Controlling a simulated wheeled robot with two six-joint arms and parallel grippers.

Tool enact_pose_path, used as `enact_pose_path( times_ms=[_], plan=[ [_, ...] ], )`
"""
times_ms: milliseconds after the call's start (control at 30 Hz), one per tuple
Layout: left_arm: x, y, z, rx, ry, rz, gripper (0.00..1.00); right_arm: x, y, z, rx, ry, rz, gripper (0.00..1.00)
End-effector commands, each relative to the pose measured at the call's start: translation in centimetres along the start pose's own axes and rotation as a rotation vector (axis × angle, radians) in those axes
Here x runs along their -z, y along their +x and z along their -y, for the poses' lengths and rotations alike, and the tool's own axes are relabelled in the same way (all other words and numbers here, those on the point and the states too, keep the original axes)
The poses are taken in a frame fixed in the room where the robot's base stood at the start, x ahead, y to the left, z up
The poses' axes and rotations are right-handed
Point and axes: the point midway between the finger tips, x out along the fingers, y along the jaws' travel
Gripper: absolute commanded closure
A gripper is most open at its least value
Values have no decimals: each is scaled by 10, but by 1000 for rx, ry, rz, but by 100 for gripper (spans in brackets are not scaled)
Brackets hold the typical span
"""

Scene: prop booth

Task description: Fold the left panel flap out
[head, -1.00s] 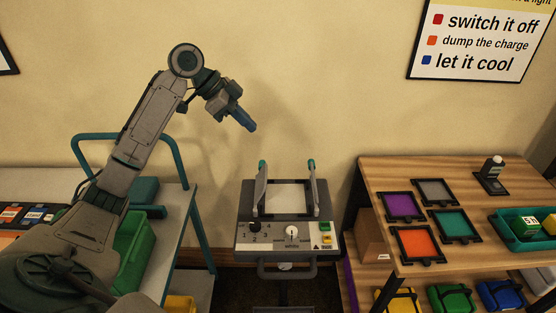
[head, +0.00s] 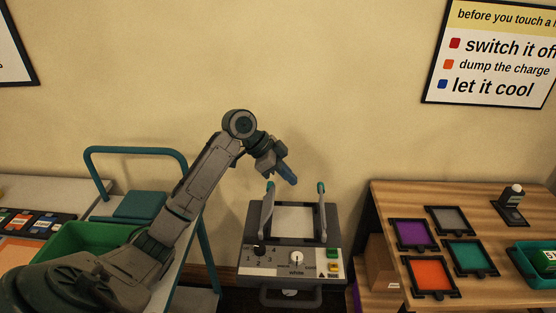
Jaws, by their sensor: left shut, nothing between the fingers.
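A matching right flap (head: 322,212) stands up on the other side. My left gripper (head: 290,178) is shut and empty, its blue fingers pointing down and right. In the picture it appears just above the space between the two flap tips; I cannot tell its exact distance. My right gripper is out of view.
A wooden table (head: 386,195) at the right bears coloured framed tiles, a small black stand (head: 511,205) and a teal bin (head: 526,262). A teal-railed cart (head: 196,265) and a green bin (head: 75,240) are at the left.

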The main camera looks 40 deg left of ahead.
Motion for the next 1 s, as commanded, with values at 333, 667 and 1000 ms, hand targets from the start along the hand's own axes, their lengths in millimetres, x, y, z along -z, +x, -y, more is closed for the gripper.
enact_pose_path(
  times_ms=[333, 667, 1000],
  plan=[
    [-34, -15, 1, 3, -1, 5, 100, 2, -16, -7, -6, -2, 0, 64],
    [-38, -16, 1, 2, 0, 3, 100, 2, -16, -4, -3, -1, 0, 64],
    [-34, -12, -3, 2, 1, -29, 100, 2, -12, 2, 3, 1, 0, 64]
  ],
)
